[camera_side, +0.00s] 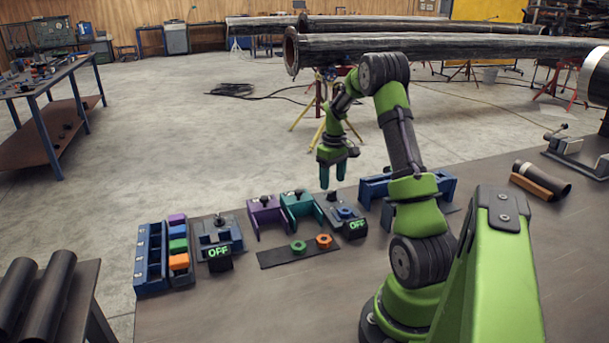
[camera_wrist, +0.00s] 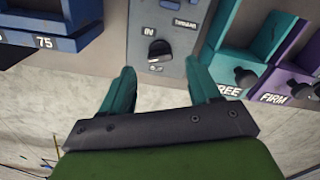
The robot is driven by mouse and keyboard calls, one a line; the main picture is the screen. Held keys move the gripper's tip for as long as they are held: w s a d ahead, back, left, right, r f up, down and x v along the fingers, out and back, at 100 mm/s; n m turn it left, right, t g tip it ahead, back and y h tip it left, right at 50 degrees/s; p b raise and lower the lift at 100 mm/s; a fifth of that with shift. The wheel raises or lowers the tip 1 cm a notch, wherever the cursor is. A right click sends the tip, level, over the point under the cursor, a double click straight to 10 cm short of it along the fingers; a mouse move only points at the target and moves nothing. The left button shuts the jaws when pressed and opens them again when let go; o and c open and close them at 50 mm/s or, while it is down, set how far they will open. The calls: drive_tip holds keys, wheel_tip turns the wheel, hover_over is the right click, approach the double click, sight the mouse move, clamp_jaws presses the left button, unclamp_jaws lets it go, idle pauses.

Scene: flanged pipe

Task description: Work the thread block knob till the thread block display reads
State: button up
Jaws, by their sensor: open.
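The thread block (camera_side: 340,209) is a grey-blue block on the bench, with a blue round piece on it. Its black knob (camera_side: 332,196) sits toward its far side. The thread block display (camera_side: 357,225) is at its front and reads OFF in green. In the wrist view the block (camera_wrist: 172,22) carries small labels, one reading IN, and the black knob (camera_wrist: 159,50) shows close up. My gripper (camera_side: 332,184) is open and empty above the block, fingers pointing down. In the wrist view its teal fingers (camera_wrist: 161,78) stand either side of the knob, apart from it.
A second block (camera_side: 216,229) with a display (camera_side: 218,251) reading OFF stands left. Between are a purple holder (camera_side: 267,217) and a teal holder (camera_side: 299,206). A dark strip (camera_side: 290,254) carries green and orange rings. A blue rack (camera_side: 376,190) stands close right.

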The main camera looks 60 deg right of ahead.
sight(332, 191)
drive_tip(key=shift+f, duration=1.95)
drive_tip(key=c, duration=1)
drive_tip(key=shift+c, duration=0.2)
drive_tip(key=shift+m, duration=0.4)
drive_tip(key=m, duration=0.3)
drive_tip(key=shift+m, duration=1.7)
